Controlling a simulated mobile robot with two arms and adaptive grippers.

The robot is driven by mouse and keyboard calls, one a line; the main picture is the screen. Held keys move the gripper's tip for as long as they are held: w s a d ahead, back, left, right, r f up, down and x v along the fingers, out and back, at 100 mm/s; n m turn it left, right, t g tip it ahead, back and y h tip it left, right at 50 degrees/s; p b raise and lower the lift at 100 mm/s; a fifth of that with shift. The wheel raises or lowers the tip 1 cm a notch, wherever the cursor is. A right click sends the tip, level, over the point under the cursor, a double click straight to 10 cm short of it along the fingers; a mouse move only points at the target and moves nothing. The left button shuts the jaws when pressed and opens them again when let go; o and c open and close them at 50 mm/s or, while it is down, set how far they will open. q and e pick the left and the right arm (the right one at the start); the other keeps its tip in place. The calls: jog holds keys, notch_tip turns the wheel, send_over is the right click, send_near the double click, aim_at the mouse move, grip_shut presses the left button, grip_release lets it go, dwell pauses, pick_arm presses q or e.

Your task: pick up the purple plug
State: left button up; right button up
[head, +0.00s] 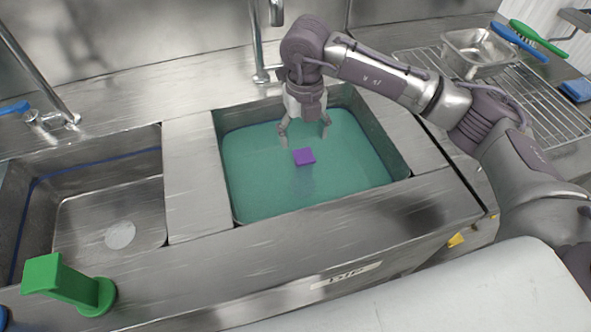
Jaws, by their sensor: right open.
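The purple plug (304,156) shows as a small flat-topped block in the right-hand sink basin, which holds teal water. Any lower part of the plug is hard to make out. My right gripper (305,140) points down into this basin, just above and behind the plug in the picture. Its two fingers are spread apart with nothing between them. I cannot tell whether the fingertips touch the water. My left gripper is not in view.
The left basin (85,215) is empty, with a round drain. A green object (70,285) stands on the front rim. Faucets rise behind both basins. A metal container (480,48) and green and blue brushes (538,38) lie at the right rack.

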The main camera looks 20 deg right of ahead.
aim_at(303, 156)
notch_tip(303, 156, down, 7)
jog(key=shift+s+f+p, duration=0.1)
jog(key=shift+s+p, duration=0.05)
jog(key=shift+p, duration=0.2)
jog(key=shift+f, duration=0.5)
notch_tip(303, 156, down, 5)
jog(key=shift+d+p, duration=0.1)
jog(key=shift+p, duration=0.45)
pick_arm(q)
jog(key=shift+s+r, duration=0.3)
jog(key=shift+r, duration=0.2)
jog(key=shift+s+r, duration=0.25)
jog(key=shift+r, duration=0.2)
pick_arm(e)
jog(key=shift+r, duration=0.1)
jog(key=c, duration=1.3)
notch_tip(303, 156, up, 9)
jog(key=shift+b, duration=0.6)
jog(key=shift+r, duration=0.5)
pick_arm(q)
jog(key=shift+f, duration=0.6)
